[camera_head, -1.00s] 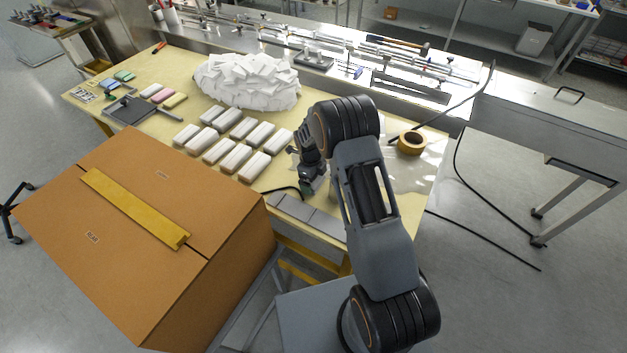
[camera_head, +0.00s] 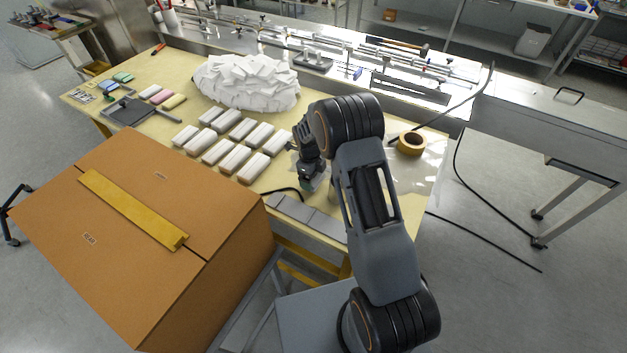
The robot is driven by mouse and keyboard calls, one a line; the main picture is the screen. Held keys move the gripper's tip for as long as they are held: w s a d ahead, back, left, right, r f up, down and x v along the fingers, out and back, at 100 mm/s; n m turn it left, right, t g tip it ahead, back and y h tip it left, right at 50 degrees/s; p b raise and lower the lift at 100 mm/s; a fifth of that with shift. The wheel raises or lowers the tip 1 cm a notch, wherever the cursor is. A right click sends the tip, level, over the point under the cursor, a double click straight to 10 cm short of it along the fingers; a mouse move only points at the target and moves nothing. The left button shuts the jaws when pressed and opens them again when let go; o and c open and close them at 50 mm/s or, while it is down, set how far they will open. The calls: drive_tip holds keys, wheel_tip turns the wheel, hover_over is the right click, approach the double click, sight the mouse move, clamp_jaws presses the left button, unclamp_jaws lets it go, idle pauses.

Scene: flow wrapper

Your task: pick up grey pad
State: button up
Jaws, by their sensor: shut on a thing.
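My gripper (camera_head: 308,184) is over the front part of the yellow table, to the right of the white packs. Its fingertips point down and are small and partly hidden by my own wrist. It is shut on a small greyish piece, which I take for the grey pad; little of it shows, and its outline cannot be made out. It seems just above the table top, but whether it touches the table I cannot tell.
Several white packs (camera_head: 221,151) lie in rows left of my gripper. Flat grey plates (camera_head: 297,211) line the table's front edge. A large cardboard box (camera_head: 120,260) stands front left. A tape roll (camera_head: 412,143) lies right, a white heap (camera_head: 247,82) behind.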

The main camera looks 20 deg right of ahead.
drive_tip(key=s+a+r+b, duration=0.3)
drive_tip(key=s+a+r, duration=0.4)
drive_tip(key=s+r, duration=0.4)
drive_tip(key=shift+s, duration=0.55)
drive_tip(key=shift+a, duration=0.1)
